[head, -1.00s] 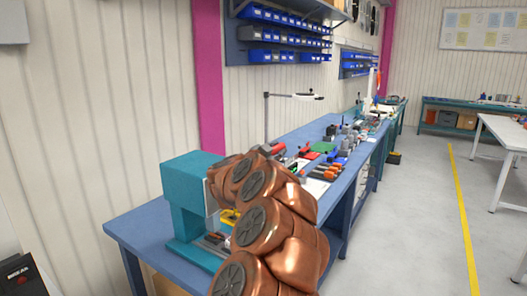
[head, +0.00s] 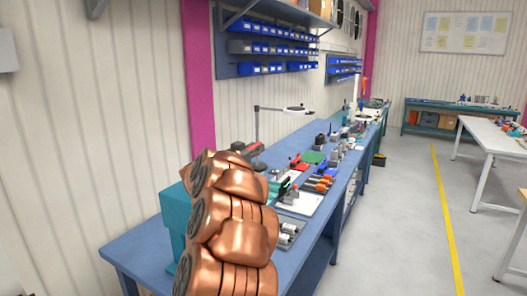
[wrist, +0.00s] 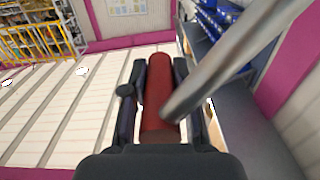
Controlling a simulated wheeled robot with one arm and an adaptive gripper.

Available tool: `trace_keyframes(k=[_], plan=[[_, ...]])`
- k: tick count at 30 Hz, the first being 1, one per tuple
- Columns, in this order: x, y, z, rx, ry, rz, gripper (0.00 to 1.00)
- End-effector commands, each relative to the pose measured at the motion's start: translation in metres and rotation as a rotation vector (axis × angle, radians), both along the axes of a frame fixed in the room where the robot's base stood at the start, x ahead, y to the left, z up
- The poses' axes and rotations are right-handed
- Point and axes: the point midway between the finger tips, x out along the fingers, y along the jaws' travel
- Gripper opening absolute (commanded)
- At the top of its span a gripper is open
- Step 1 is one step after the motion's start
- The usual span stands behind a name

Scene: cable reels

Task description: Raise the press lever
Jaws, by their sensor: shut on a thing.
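The teal press (head: 174,215) stands on the near end of the blue workbench in the head view, mostly hidden behind my copper arm. In the wrist view, the press lever shows as a red cylindrical grip (wrist: 158,95) with a grey metal bar (wrist: 225,65) slanting up to the right. My gripper (wrist: 158,72) is shut on the red grip, with one dark finger on each side of it. In the head view my arm hides the grip, and I cannot make out the gripper clearly there.
The blue workbench (head: 125,250) runs away along the wall. Blue bins (head: 270,48) hang above. The floor (head: 400,220) to the right is clear up to a white table (head: 490,130).

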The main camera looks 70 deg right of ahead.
Motion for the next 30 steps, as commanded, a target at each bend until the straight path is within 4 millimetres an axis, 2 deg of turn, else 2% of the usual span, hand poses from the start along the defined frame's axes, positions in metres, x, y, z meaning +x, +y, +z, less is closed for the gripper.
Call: trace_keyframes(k=[6, 19, 20, 27, 30], plan=[[0.0124, 0.0004, 0.0031, 0.002, -0.003, 0.008, 0.00], [0.0147, 0.0005, 0.0029, 0.003, -0.004, 0.010, 0.00], [0.0147, 0.0005, 0.0027, 0.003, -0.004, 0.011, 0.30], [0.0141, 0.0004, 0.0034, 0.002, -0.004, 0.009, 0.53], [0.0138, 0.0004, 0.0035, 0.001, -0.003, 0.009, 0.53]])
